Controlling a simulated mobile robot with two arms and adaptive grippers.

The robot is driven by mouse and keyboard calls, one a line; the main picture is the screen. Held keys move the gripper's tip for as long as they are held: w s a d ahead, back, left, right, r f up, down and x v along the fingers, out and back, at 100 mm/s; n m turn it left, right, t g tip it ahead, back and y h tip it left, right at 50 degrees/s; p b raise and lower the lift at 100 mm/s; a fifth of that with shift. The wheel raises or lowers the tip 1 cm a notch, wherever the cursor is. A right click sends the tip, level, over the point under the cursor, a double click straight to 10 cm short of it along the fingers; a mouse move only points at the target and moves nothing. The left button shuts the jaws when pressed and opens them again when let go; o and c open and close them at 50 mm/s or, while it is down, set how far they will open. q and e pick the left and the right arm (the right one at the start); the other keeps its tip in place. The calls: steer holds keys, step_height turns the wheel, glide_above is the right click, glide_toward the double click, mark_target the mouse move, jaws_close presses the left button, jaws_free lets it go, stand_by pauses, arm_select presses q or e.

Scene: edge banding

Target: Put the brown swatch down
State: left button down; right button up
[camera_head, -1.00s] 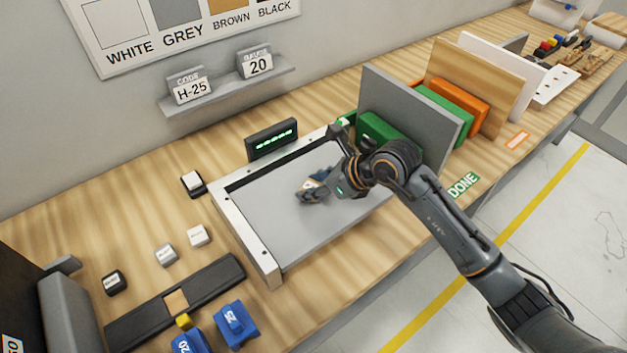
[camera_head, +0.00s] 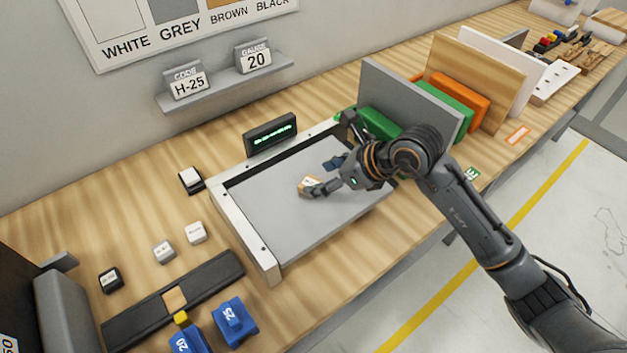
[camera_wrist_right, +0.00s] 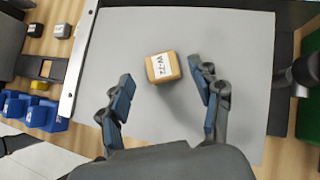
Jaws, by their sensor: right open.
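The brown swatch (camera_head: 308,184) is a small tan block with a white top label. It lies on the grey panel (camera_head: 275,225) inside the pale-edged frame. In the right wrist view the swatch (camera_wrist_right: 163,67) shows its label, "W-72", and sits between the fingertips, with a gap visible on each side. My right gripper (camera_head: 327,175) is open, low over the panel and to the right of the swatch in the head view. My left gripper is in neither view.
A green-lit display (camera_head: 270,135) stands behind the frame. Upright boards (camera_head: 410,100) stand to the right. Small blocks (camera_head: 195,232), a dark strip (camera_head: 175,300) with a tan square and blue holders (camera_head: 235,322) lie at left. Much of the panel is bare.

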steer(key=b+v, duration=0.1)
steer(key=v, duration=0.7)
steer(key=shift+r, duration=0.1)
